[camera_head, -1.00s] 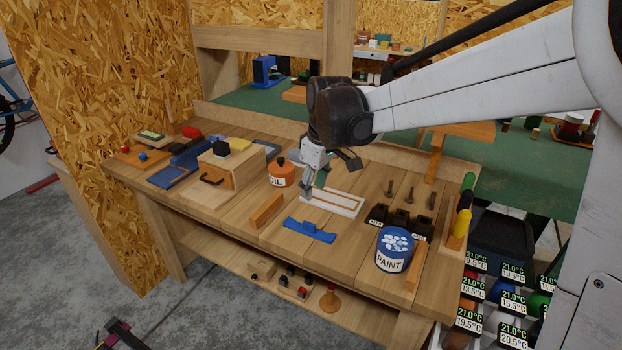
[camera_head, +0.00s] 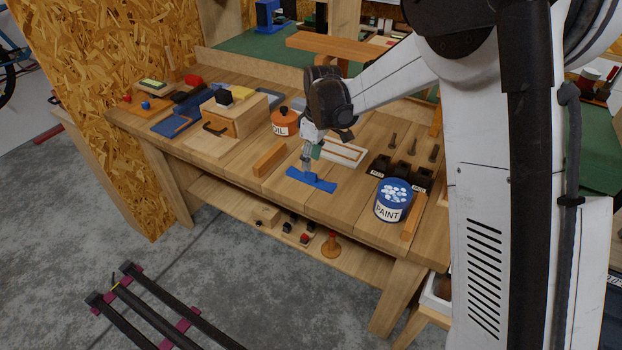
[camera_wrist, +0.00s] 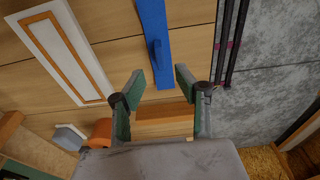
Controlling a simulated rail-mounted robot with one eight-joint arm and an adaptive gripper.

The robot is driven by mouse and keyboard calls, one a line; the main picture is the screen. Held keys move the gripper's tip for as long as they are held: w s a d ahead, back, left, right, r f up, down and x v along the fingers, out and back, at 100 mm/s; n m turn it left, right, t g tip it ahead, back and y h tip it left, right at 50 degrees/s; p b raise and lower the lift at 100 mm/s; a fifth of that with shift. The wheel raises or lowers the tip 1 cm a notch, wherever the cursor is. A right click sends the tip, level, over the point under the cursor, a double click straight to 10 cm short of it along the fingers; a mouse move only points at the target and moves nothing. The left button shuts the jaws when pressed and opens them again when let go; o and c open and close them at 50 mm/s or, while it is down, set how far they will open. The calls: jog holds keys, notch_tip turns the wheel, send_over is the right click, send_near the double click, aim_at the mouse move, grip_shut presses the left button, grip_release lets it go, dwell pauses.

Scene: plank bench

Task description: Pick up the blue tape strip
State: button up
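The blue tape strip (camera_head: 322,185) lies flat on the plank bench, near its front edge, with a small raised piece on top. My gripper (camera_head: 308,167) is just above the strip in the head view, its fingers pointing down and hiding a bit of it. In the wrist view the strip (camera_wrist: 153,22) runs from the top edge down to between the fingertips. My gripper (camera_wrist: 160,80) is open there, with a green-padded finger either side of the strip's near end and nothing held. I cannot tell whether the fingertips touch it.
A wooden block (camera_head: 269,158) lies left of the strip. A white-framed panel (camera_head: 345,150) lies behind it. An orange oil can (camera_head: 285,122) stands farther back, and a blue paint can (camera_head: 392,202) stands to the right. Bare planks lie between the strip and paint can.

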aim_at(311, 172)
jog(key=shift+a+f, duration=0.15)
jog(key=shift+f, duration=2.9)
grip_shut()
